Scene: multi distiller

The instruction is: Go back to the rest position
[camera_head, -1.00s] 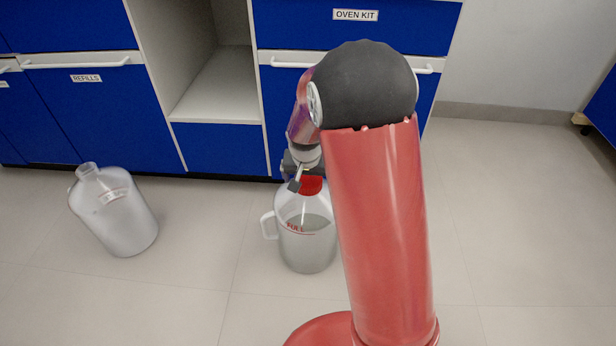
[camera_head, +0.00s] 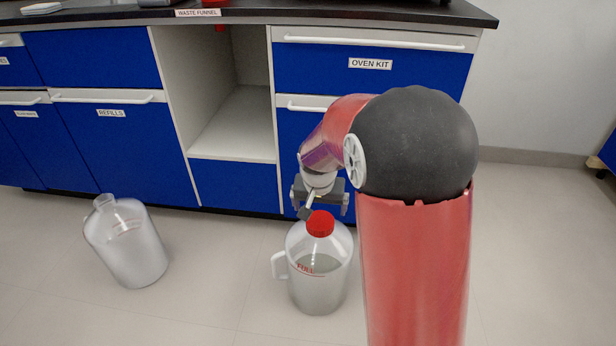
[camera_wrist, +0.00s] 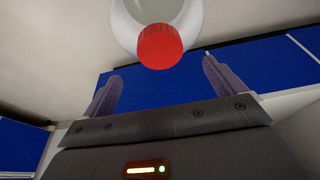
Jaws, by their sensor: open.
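My gripper (camera_head: 321,208) is open and empty, just above and behind the red cap (camera_head: 320,223) of a jug in the head view. The jug (camera_head: 318,283) is translucent, has a side handle and a red "FULL" mark, and stands upright on the floor. In the wrist view my gripper (camera_wrist: 160,90) shows two spread fingers with nothing between them. The red cap (camera_wrist: 160,46) and the jug's shoulder (camera_wrist: 128,18) lie beyond the fingertips, apart from them. My red arm hides part of the cabinets and floor on the right.
An uncapped translucent jug (camera_head: 130,250) stands on the floor at left. Blue cabinets with an "OVEN KIT" drawer (camera_head: 360,72) and a "REFILLS" door (camera_head: 105,140) stand behind, with an open shelf bay (camera_head: 235,125) between. A dark countertop (camera_head: 120,18) runs above. The floor at far right is clear.

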